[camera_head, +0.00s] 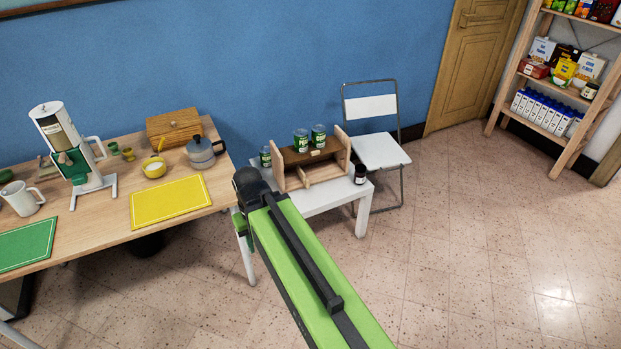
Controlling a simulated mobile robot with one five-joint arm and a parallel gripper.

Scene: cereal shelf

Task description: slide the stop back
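A wooden rack (289,172) with upright side panels stands on a low white table (325,199). Its dark upper board (326,148) carries two green cans (301,141) (319,136). A small pale block (316,153) sits at the front edge of that board; it may be the stop, but I cannot tell for sure. A light wooden divider shows in the lower part. My green arm reaches up from the bottom, and its black joint (250,185) appears left of the rack. My gripper's fingers are not visible.
A green can (265,157) and a dark jar (360,174) flank the rack. A folding chair (381,151) stands right. The right floor is clear.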

